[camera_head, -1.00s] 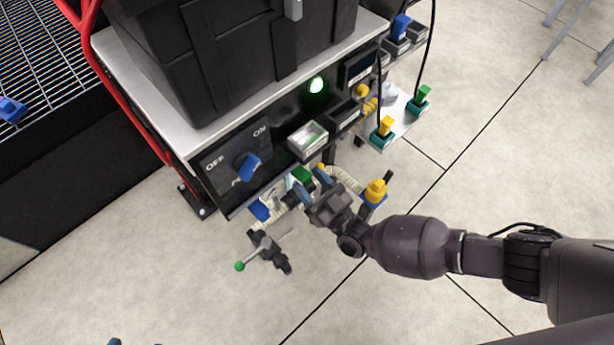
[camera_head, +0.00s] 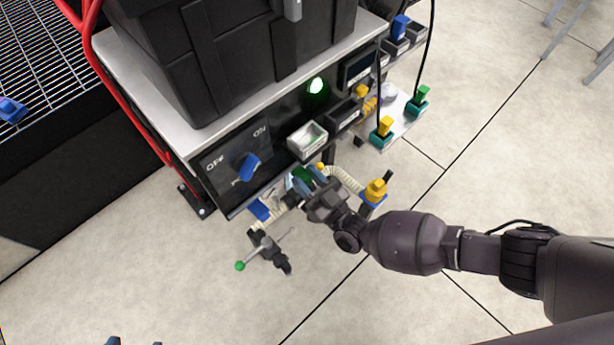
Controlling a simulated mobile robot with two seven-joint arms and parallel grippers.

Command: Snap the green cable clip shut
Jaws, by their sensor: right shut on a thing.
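The green cable clip (camera_head: 301,176) is on the front of the cart, below the small white-lined tray, by the pale ribbed hose. My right gripper (camera_head: 299,183) is at the clip, its fingers closed on it. The fingers and wrist hide much of the clip, so I cannot tell whether it is latched. Two blue-grey fingertips of my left gripper (camera_head: 135,342) show at the bottom edge, set apart with nothing visible between them.
A blue clip (camera_head: 260,210) and a yellow clip (camera_head: 376,190) sit on either side along the hose (camera_head: 345,178). A green-tipped lever valve (camera_head: 268,250) hangs below. A blue rotary knob (camera_head: 248,167) is on the panel. The floor in front is clear.

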